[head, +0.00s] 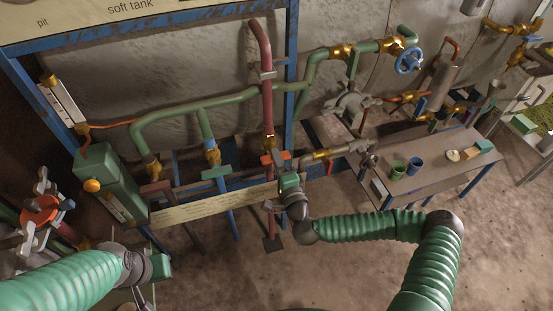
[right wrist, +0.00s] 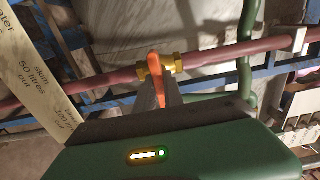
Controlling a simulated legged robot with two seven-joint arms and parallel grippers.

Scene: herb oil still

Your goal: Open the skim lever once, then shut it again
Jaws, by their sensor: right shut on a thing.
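The orange skim lever (right wrist: 157,82) sits on a brass valve (right wrist: 172,66) in a dark red pipe (right wrist: 215,58). In the right wrist view the lever runs across the line of the pipe. My right gripper (right wrist: 154,97) has its fingers closed around the lever, and they hide part of it. In the head view the orange lever (head: 272,158) shows on the upright red pipe, just above my right gripper (head: 284,172). My left gripper (head: 158,268) is at the lower left, away from the lever; its fingers are not clear.
A lettered board (head: 215,203) lies left of my right gripper; it also shows in the right wrist view (right wrist: 38,78). Green pipes (head: 215,105) and a blue frame (head: 291,60) stand close behind. A bench (head: 440,182) with cups stands right. Another orange handle (head: 40,210) is far left.

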